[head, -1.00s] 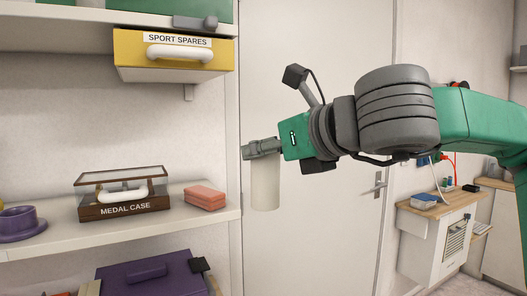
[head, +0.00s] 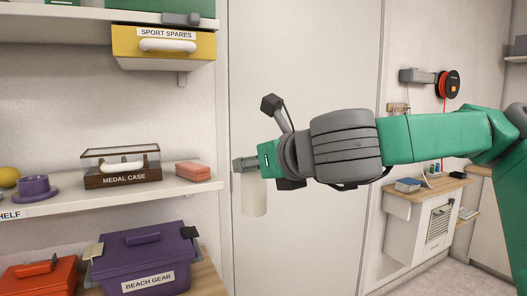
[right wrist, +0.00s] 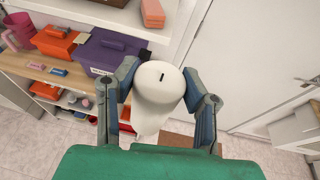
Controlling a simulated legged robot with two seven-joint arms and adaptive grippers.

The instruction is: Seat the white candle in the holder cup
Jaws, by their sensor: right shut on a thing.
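The white candle (head: 254,197) is a plain upright cylinder hanging from my right gripper (head: 245,164), to the right of the shelf edge and in front of the white door. In the right wrist view, the candle (right wrist: 157,82) shows its top with a short dark wick, and the fingers of my right gripper (right wrist: 160,90) are shut on it from both sides. A purple cup (head: 35,186) on a wide saucer-like base, likely the holder cup, stands on the middle shelf at far left. It is well apart from the candle. My left gripper is not in view.
On the middle shelf (head: 95,201) are a glass-topped medal case (head: 122,178), a salmon block (head: 193,172) and a yellow ball (head: 9,177). Shelf room between cup and case is narrow.

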